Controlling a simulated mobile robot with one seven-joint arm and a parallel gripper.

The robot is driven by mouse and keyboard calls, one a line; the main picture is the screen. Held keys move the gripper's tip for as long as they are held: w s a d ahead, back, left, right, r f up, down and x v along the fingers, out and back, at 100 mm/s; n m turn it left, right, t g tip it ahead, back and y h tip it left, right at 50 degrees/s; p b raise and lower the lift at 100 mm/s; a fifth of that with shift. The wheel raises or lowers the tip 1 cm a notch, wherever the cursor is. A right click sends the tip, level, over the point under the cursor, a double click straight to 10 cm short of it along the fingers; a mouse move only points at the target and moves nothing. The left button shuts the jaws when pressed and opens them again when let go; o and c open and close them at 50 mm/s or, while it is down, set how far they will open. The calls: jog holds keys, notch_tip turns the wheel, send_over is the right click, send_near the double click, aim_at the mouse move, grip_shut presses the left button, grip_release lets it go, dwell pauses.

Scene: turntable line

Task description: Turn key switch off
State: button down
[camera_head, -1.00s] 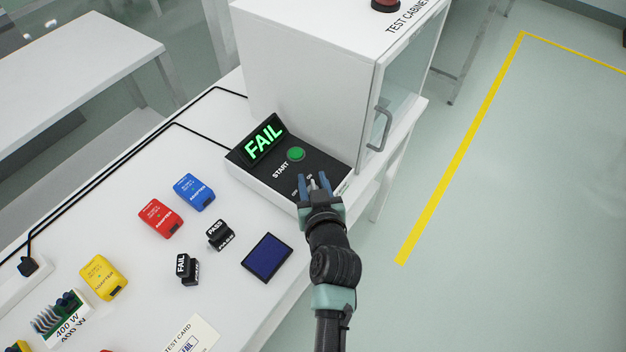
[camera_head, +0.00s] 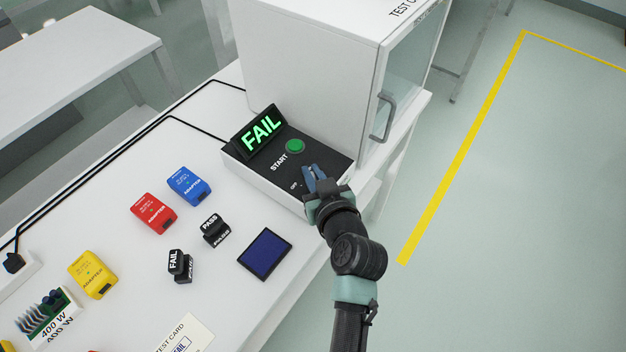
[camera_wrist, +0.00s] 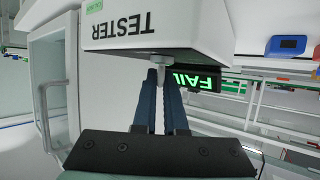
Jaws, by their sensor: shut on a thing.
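The tester (camera_head: 328,157) is a white box with a black sloping top, a lit green FAIL display (camera_head: 261,136) and a green START button (camera_head: 295,146). An OFF label (camera_head: 294,187) shows beside my gripper. My gripper (camera_head: 313,173) is at the lower right part of that top, its blue fingers turned and leaning left. In the wrist view the tester (camera_wrist: 150,24) appears upside down, and the fingers are closed around the grey key of the key switch (camera_wrist: 159,76). The fingers hide the key in the head view, so its exact angle is unclear.
A white test cabinet (camera_head: 305,55) with a glass door and grey handle (camera_head: 382,118) stands just behind the tester. Blue (camera_head: 188,186), red (camera_head: 153,213) and yellow (camera_head: 92,274) adapters, PASS and FAIL stamps and a dark blue pad (camera_head: 265,253) lie on the table leftward.

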jog(key=n+y+b, duration=0.1)
jog(key=y+b, duration=0.1)
jog(key=b, duration=0.1)
jog(key=n+g+y+b, duration=0.1)
jog(key=n+b, duration=0.1)
jog(key=b, duration=0.1)
jog(key=shift+d+f+g+y, duration=0.1)
jog(key=shift+f+g+y, duration=0.2)
jog(key=shift+f+y, duration=0.1)
jog(key=n+g+y+b, duration=0.4)
jog(key=n+b, duration=0.1)
jog(key=b, duration=0.2)
jog(key=shift+r+n+g, duration=0.15)
jog(key=shift+n+g, duration=0.25)
jog(key=n+g+y+b, duration=0.1)
jog(key=n+g+b, duration=0.2)
jog(key=shift+r+g+b, duration=0.1)
jog(key=shift+g+b, duration=0.2)
jog(key=shift+b, duration=0.05)
jog(key=shift+r+n+g+y+b, duration=0.1)
jog(key=shift+n+g+y+b, duration=0.2)
jog(key=shift+n+g+b, duration=0.8)
jog(key=shift+n+g+p, duration=0.3)
jog(key=shift+n+g, duration=0.3)
jog(key=shift+g, duration=0.2)
jog(key=c, duration=1)
grip_release()
jog(key=shift+r, duration=0.15)
